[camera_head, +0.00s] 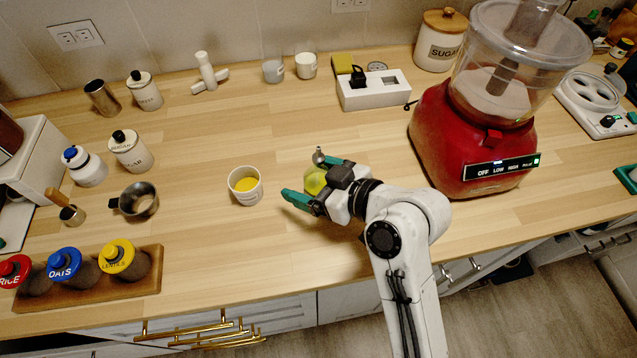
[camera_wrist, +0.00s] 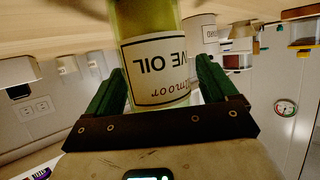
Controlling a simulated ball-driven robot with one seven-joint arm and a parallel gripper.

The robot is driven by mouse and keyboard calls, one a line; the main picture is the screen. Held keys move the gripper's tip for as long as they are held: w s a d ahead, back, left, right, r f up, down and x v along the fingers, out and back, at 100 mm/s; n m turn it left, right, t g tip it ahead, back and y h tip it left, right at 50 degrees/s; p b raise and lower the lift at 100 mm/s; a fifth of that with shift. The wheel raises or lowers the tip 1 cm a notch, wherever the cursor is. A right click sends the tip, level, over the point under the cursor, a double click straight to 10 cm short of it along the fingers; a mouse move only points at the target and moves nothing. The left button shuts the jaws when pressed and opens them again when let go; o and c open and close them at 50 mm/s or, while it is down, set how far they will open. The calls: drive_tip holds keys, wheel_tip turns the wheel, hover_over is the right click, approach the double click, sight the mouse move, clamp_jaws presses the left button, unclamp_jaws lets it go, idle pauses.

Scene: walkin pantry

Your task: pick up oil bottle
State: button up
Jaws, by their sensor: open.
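The oil bottle (camera_head: 314,181) stands on the wooden counter, yellow-green with a metal spout on top. My arm and gripper partly hide it in the head view. In the wrist view the bottle (camera_wrist: 150,22) appears upside down, with a white label reading "OLIVE OIL" partly cut off. My gripper (camera_head: 304,177) is open, with one green finger on each side of the bottle. In the wrist view the gripper (camera_wrist: 160,72) has the bottle between its fingers, close to both; I cannot tell whether either touches it.
A white cup with yellow contents (camera_head: 245,186) stands just left of my gripper. A wooden rack with jars (camera_head: 148,285) is at the front left. Counter between cup and rack is clear.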

drive_tip(key=shift+c, duration=0.3)
drive_tip(key=c, duration=1.2)
drive_tip(key=shift+c, duration=0.2)
drive_tip(key=shift+r, duration=0.25)
drive_tip(key=shift+r+b, duration=0.3)
drive_tip(key=shift+r, duration=0.75)
drive_tip(key=s+d+r+p, duration=0.5)
drive_tip(key=s+r+p, duration=0.4)
drive_tip(key=s, duration=0.3)
drive_tip(key=shift+s+r, duration=0.4)
drive_tip(key=shift+r, duration=0.35)
